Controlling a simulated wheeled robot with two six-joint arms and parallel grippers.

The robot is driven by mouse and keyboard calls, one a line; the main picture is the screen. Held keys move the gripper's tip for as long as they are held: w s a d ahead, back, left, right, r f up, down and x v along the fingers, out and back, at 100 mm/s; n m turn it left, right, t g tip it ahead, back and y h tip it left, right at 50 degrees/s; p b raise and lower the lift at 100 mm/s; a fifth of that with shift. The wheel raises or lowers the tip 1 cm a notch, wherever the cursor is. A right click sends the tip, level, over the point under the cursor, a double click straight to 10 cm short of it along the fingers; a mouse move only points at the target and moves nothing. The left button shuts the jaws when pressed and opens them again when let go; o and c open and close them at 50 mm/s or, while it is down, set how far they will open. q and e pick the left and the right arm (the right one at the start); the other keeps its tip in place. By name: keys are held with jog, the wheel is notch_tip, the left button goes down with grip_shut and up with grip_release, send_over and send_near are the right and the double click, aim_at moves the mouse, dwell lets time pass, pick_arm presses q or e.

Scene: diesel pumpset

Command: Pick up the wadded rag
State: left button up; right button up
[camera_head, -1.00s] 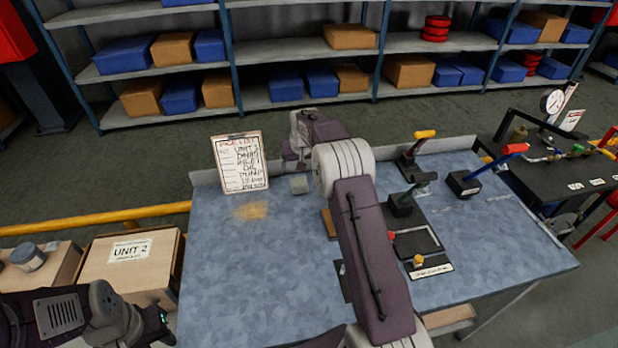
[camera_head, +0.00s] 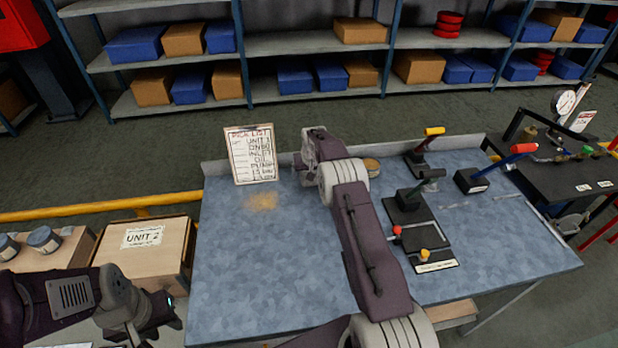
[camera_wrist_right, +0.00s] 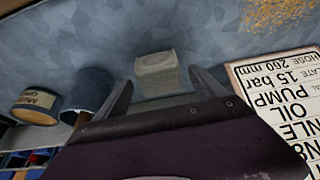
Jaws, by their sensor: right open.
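A small grey, blocky lump, which looks like the wadded rag (camera_wrist_right: 157,74), lies on the blue bench top in the right wrist view. My right gripper (camera_wrist_right: 161,82) is open, with one finger on each side of the lump's near end. I cannot tell whether the fingers touch it. In the head view my right arm reaches over the bench and hides the lump and the right fingertips. My left gripper (camera_head: 163,312) is at the lower left, away from the bench top, and its jaw state is unclear.
A pick-list clipboard (camera_head: 251,155) stands at the bench's back left, close to the right gripper. A labelled tin (camera_wrist_right: 37,106) and a dark round object (camera_wrist_right: 90,92) stand on its other side. Levers on stands (camera_head: 408,205) occupy the bench's right. The front left is clear.

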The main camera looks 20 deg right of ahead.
jog(key=shift+w+f, duration=0.25)
jog(key=shift+f, duration=0.3)
jog(key=shift+s+r, duration=0.1)
jog(key=shift+r, duration=0.05)
jog(key=shift+c, duration=0.7)
jog(key=c, duration=1.3)
jog(key=shift+r, duration=0.1)
